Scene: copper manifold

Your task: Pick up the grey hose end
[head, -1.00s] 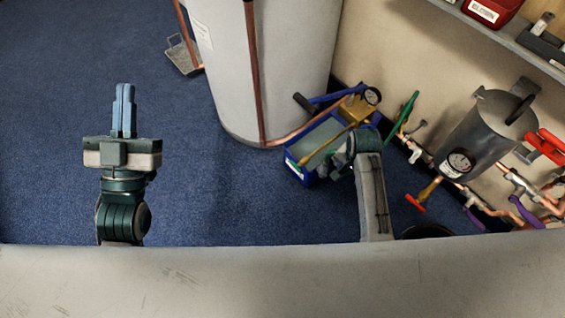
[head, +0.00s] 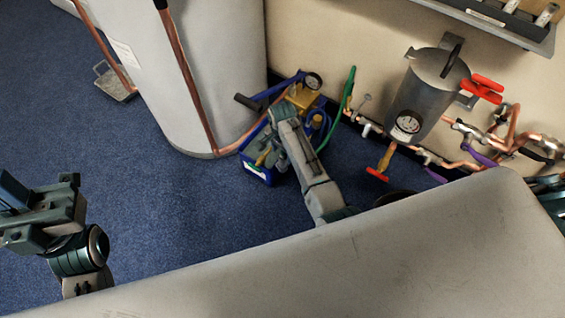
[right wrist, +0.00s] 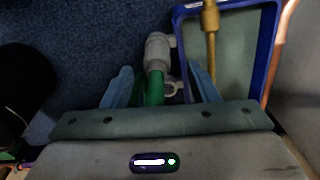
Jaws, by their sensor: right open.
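The grey hose end (right wrist: 158,50) is a pale grey fitting on a green hose (right wrist: 154,90) in the right wrist view. The hose runs between the two blue fingers of my right gripper (right wrist: 160,86), which are open and apart from it on both sides. The fitting sits just beyond the fingertips. In the head view my right gripper (head: 270,158) is low beside the blue tray, and my arm hides much there; I cannot make out the hose end. My left gripper (head: 30,205) is at the left edge, partly cut off.
The blue tray (right wrist: 180,45), holding a brass piece (right wrist: 210,20), is right of the hose end. A large grey cylinder (head: 215,60) stands behind. A grey vessel with gauge (head: 430,90) and copper pipes (head: 470,130) line the wall. Blue carpet (head: 120,190) is clear at left.

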